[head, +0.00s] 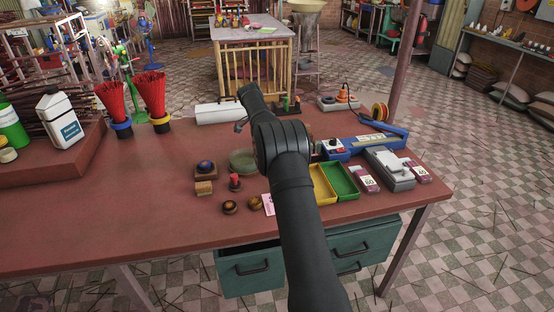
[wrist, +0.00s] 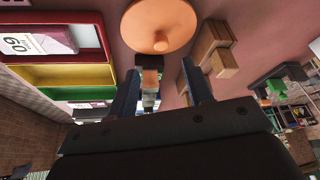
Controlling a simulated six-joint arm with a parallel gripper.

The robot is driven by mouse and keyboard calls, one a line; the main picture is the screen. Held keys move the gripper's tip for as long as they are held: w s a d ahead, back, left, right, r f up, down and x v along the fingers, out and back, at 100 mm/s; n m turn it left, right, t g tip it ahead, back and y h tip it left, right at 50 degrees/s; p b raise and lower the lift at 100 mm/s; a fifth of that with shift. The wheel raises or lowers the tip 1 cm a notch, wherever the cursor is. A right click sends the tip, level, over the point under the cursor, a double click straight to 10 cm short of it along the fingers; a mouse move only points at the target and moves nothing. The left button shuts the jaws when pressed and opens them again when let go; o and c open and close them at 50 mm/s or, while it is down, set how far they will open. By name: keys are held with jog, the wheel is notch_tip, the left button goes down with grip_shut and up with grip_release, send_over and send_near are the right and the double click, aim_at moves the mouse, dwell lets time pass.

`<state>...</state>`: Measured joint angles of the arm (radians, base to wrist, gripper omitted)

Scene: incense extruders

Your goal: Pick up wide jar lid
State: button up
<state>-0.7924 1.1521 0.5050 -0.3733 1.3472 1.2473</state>
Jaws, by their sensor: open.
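A broad, round, orange-tan lid with a small central knob (wrist: 160,15) shows at the top of the wrist view. I take it to be the wide jar lid. My gripper (wrist: 160,66) is open, with its two dark fingers apart just below the lid in that picture. Neither finger visibly holds it. A small object with a brown top and pale body (wrist: 149,84) shows between the fingers, partly hidden by the gripper. In the head view my arm covers part of the table, and I cannot pick out the lid for certain.
Wooden blocks (wrist: 208,43) lie right of the lid in the wrist view. In the head view, a yellow tray (head: 323,185) and green tray (head: 341,181) stand right of my arm. A glassy round dish (head: 242,161) is left of it. The table's front left is clear.

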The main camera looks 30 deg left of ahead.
jog(key=x, duration=0.7)
jog(key=shift+a+f, duration=0.15)
jog(key=shift+a, duration=0.05)
jog(key=shift+c, duration=0.5)
grip_shut()
